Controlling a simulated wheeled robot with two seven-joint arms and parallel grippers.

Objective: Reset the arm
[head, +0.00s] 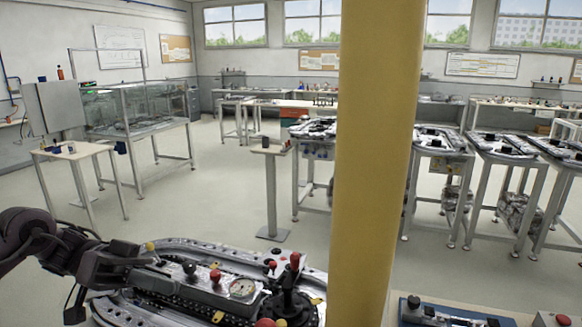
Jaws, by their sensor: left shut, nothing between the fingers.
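My left arm comes in from the left edge. My left gripper (140,260) is shut and empty, over the left end of the ring track (130,308) at the bottom. The track is a metal rounded frame with a grey panel (195,290) across it. The panel carries red and black knobs and a round gauge (243,288). A black upright part with a red knob (295,261) stands at its right. I cannot tell whether the gripper touches the track. My right gripper is out of view.
A thick yellow pillar (372,150) hides the middle of the view. A blue-topped unit (445,313) lies at the bottom right. A small wooden table (75,151), a glass-walled bench (150,128) and several track stands (440,140) are further off. Open floor lies between.

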